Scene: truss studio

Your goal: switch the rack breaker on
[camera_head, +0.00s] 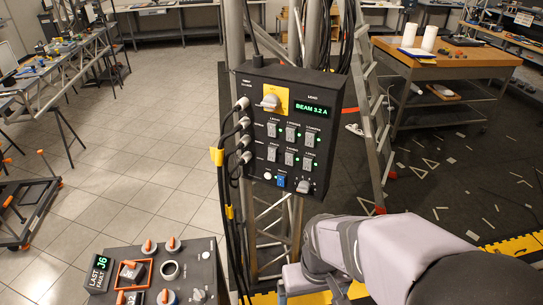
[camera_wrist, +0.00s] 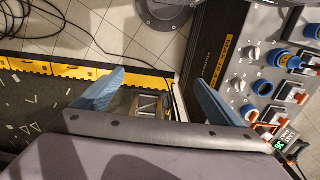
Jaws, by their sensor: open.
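A black rack box (camera_head: 290,135) hangs upright on a truss in the head view. A grey rotary handle (camera_head: 270,101) sits on its yellow plate at upper left. Below it are several grey switches (camera_head: 290,133) with green lights. Its bottom row has a white button (camera_head: 267,176), a blue part (camera_head: 281,181) and a grey knob (camera_head: 304,186). The small labels are too blurred to tell which is the breaker. My gripper (camera_wrist: 159,76) is open, its two blue fingers apart with nothing held. In the head view my arm reaches in below the box, apart from its face.
Black cables (camera_head: 222,190) hang along the box's left side. A ladder (camera_head: 374,140) leans to its right.

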